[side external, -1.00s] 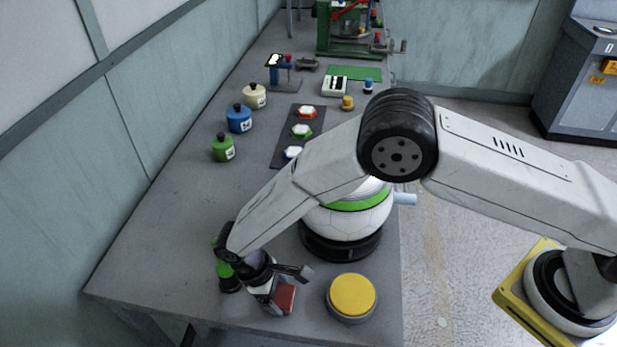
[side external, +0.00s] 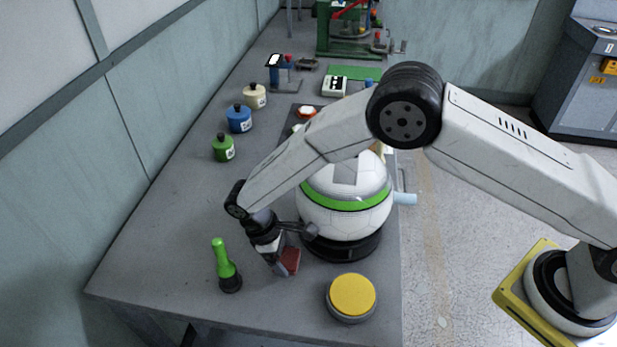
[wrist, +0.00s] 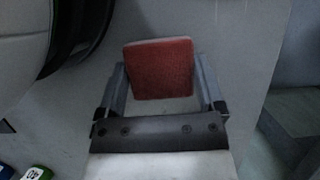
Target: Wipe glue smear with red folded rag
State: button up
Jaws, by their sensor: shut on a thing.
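My gripper (side external: 283,266) is shut on the red folded rag (side external: 291,261) at the near end of the table, to the left of the big white ball's black base. In the wrist view, the rag (wrist: 160,68) shows as a red square between the two fingers of my gripper (wrist: 160,88). The side view does not show clearly whether the rag touches the tabletop. I cannot make out a glue smear in either view.
A white ball with a green band (side external: 340,209) stands in a black base (side external: 343,243). A yellow round button (side external: 351,294) is at the front right. A green bottle-like thing (side external: 222,262) stands left of my gripper. Lidded pots (side external: 238,120) stand farther back.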

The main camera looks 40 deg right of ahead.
jog(key=shift+r, duration=2.7)
